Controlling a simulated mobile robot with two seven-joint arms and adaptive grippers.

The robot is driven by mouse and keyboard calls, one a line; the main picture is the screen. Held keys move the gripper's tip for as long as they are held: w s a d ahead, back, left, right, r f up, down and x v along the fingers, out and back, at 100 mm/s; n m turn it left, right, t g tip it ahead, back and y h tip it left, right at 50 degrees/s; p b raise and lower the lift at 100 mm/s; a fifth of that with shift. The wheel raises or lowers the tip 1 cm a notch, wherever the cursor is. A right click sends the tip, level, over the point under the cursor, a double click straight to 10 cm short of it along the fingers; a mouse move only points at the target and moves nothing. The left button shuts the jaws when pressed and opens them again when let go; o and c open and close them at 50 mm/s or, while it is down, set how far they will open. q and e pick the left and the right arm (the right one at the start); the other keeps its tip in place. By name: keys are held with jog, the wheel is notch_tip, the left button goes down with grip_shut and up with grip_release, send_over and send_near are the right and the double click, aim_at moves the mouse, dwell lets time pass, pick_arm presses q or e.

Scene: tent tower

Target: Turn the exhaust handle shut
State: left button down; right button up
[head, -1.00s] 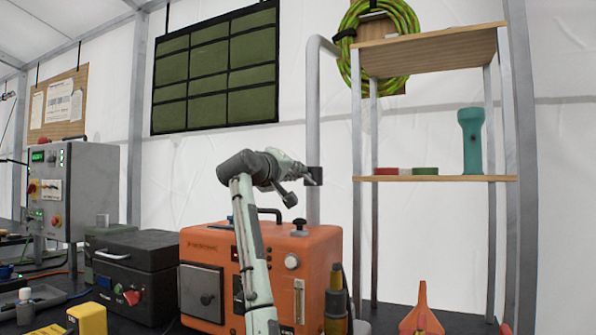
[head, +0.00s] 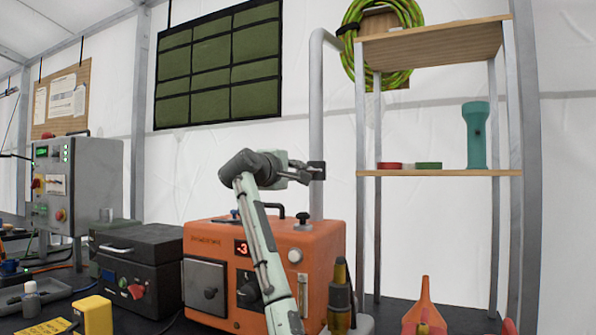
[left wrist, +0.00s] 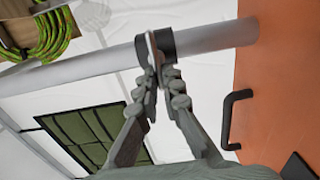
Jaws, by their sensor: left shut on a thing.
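A thin, light-coloured handle (left wrist: 151,46) stands at the collar, between my fingertips. My left gripper (head: 303,172) reaches the collar from the left, roughly level. In the left wrist view its fingers (left wrist: 156,70) are closed on the handle. The head view is too small to show the handle's angle clearly. My right gripper is in no view.
The orange machine (head: 210,238) stands below the arm, with a black carry handle (head: 266,207) on top. A shelf (head: 440,173) with a teal torch (head: 476,135) stands right of the pipe. A black case (head: 150,265) is left of the machine.

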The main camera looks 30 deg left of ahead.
pick_arm(q)
jog(key=shift+w+d+f, duration=0.15)
jog(key=shift+d+f, duration=0.05)
jog(key=shift+d, duration=0.1)
jog(key=c, duration=1.7)
grip_release()
jog(key=shift+d, duration=0.1)
jog(key=shift+r, duration=0.1)
jog(key=s, duration=1.2)
jog(key=shift+d, duration=0.25)
